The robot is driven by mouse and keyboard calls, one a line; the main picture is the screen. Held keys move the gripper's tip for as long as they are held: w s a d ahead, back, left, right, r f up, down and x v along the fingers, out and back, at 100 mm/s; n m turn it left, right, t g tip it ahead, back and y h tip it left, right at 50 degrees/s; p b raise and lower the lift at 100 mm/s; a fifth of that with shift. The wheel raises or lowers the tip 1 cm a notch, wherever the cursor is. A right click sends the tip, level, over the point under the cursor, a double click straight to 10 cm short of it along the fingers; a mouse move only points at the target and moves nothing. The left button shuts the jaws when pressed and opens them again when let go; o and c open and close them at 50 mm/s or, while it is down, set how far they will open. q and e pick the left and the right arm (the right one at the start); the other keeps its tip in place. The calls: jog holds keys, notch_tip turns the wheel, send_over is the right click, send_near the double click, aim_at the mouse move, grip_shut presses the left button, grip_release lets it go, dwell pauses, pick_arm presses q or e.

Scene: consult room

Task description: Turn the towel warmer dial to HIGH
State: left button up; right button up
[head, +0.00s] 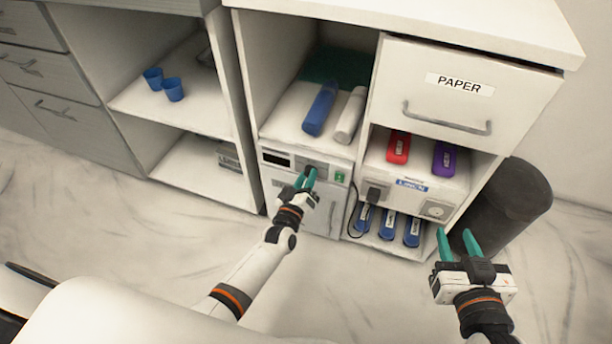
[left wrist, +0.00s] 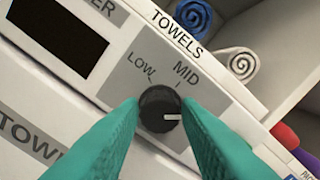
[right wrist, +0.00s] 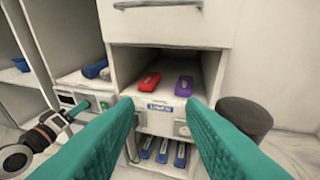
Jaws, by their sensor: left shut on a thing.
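The towel warmer (head: 325,222) is a white box in the middle cabinet, with a dark display on its front. Its black dial (left wrist: 160,110) shows in the left wrist view on a grey panel, with LOW at upper left and MID at upper right. The dial's white mark points right, clockwise past MID. No HIGH label is visible; the right finger covers part of the panel there. My left gripper (head: 305,173) is shut on the dial, one teal finger on each side. My right gripper (head: 455,236) is open and empty, in front of the right cabinet.
Rolled blue (head: 320,108) and white (head: 349,115) towels lie above the warmer. A PAPER drawer (head: 458,100), a shelf with red (head: 398,147) and purple (head: 444,159) items, and a dark bin (head: 512,205) are to the right. Blue cups (head: 173,89) stand at left. The floor in front is clear.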

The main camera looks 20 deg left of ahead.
pick_arm(q)
jog(key=shift+m+p, duration=0.3)
jog(key=shift+m, duration=0.7)
pick_arm(e)
jog(key=shift+s+d+f+g+h, duration=0.2)
jog(key=shift+s+f+g, duration=0.25)
jog(key=shift+f, duration=0.25)
jog(key=shift+s+d+f+g+h, duration=0.1)
jog(key=shift+s+d+f+g, duration=0.2)
jog(key=shift+f+g, duration=0.35)
jog(key=shift+a, duration=0.1)
pick_arm(q)
jog(key=o, duration=1)
jog(key=shift+c, duration=0.2)
jog(key=s+p, duration=0.3)
jog(key=s, duration=0.9)
jog(key=shift+a, duration=0.15)
pick_arm(e)
jog(key=s+d+f+g+h, duration=0.1)
jog(key=s+d+f+g, duration=0.1)
jog(key=s, duration=0.4)
jog(key=s+d+f+g+h, duration=0.1)
jog(key=s+d+f+g, duration=0.1)
jog(key=s+f+g, duration=0.2)
jog(key=shift+s+d+f+m+g, duration=0.2)
jog(key=shift+s+f+m+g, duration=0.15)
jog(key=shift+s+g, duration=0.95)
jog(key=shift+w, duration=0.2)
